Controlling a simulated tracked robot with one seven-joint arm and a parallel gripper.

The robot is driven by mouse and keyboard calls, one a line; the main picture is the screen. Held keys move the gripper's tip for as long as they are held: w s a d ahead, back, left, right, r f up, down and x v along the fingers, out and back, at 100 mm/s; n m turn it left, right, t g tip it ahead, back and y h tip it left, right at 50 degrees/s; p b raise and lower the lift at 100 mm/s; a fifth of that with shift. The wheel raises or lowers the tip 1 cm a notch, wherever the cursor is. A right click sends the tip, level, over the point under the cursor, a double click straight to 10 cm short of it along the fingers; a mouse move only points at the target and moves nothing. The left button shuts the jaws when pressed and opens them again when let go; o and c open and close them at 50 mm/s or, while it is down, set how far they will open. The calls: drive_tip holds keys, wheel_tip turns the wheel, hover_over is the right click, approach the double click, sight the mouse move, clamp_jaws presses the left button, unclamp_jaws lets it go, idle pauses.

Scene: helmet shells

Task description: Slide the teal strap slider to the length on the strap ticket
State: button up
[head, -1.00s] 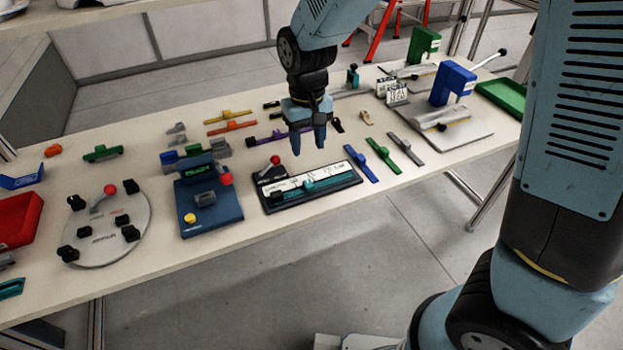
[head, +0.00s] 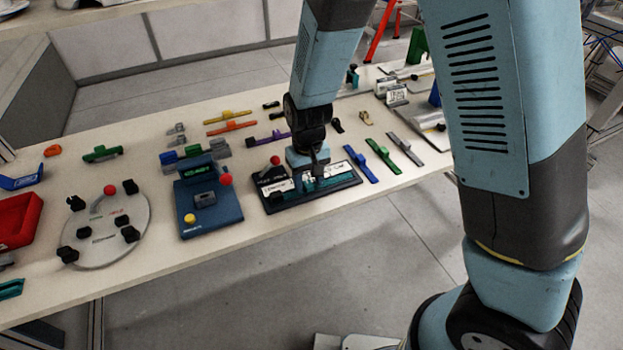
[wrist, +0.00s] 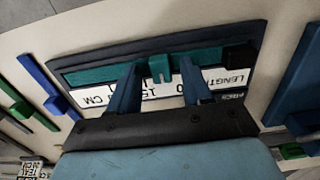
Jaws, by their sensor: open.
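The teal strap (wrist: 100,75) lies along a dark fixture board (head: 338,186) with a white printed length scale (wrist: 155,91). The teal slider (wrist: 160,68) sits on the strap near mid-board in the wrist view. My gripper (wrist: 157,72) is open, with one finger on each side of the slider and gaps visible between. In the head view my gripper (head: 308,178) is down over the board and hides much of the strap and slider. Small printed cards (head: 396,96) stand at the back right, one possibly the strap ticket; their text is too small to read surely.
A blue fixture (head: 210,205) with a red knob stands left of the board, and a round plate (head: 105,232) with black clamps lies farther left. Blue (head: 361,164) and green (head: 385,152) straps lie close on the right. A black block (wrist: 240,55) sits at one strap end.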

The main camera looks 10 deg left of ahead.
drive_tip(key=shift+c, duration=0.2)
clamp_jaws()
idle(0.3)
